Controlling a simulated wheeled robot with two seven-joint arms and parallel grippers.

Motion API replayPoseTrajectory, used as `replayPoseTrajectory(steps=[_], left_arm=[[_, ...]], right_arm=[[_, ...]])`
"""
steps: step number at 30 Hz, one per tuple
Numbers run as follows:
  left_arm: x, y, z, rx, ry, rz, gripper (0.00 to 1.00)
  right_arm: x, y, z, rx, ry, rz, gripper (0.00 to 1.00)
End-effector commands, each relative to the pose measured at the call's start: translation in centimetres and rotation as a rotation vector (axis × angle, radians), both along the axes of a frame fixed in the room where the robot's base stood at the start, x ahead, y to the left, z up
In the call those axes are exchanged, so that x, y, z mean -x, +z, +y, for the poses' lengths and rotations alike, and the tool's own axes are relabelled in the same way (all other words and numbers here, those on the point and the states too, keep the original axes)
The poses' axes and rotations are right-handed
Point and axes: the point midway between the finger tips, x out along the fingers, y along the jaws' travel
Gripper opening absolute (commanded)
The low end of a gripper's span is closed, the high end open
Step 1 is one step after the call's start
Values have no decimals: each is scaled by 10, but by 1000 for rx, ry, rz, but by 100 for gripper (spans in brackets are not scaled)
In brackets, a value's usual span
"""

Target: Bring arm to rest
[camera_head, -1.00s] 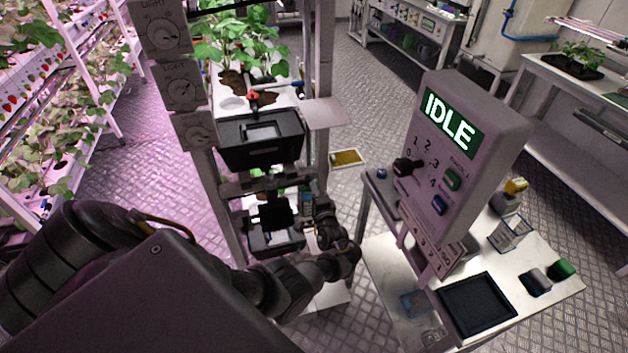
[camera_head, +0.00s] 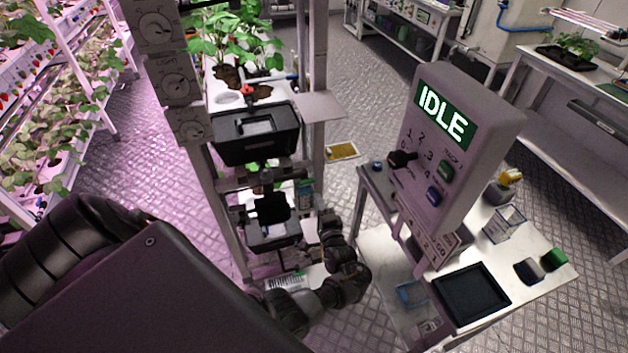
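My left arm comes in from the lower left as large dark links. It bends by the lower part of the rack, and its wrist links stand right of the lower black tray (camera_head: 283,240). My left gripper (camera_head: 296,258) is small and dark against the rack's lower shelf, close to that tray. I cannot make out its fingers, or whether they hold anything or touch the tray. My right gripper is not in view. A grey control panel (camera_head: 463,160) with a green screen reading IDLE stands to the right of the arm.
The rack holds a black bin (camera_head: 258,150) and potted plants (camera_head: 235,42) above the arm. A white table (camera_head: 535,238) at the right carries a black tray (camera_head: 470,293), a clear box (camera_head: 503,225) and small blocks. Grated floor (camera_head: 380,70) lies open behind.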

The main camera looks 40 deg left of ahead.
Motion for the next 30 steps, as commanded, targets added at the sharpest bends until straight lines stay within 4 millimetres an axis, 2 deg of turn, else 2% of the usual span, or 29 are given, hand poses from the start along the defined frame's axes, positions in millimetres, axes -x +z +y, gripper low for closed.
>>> replayPoseTrajectory(steps=[6,24,28,30], left_arm=[[10,0,-14,1,0,-1,35],[10,0,-14,9,1,-13,35],[4,-9,-19,131,-23,-114,35],[-11,-31,-34,296,-93,-188,35]], right_arm=[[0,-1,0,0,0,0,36],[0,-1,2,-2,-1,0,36],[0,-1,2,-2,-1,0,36],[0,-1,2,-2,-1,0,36]])
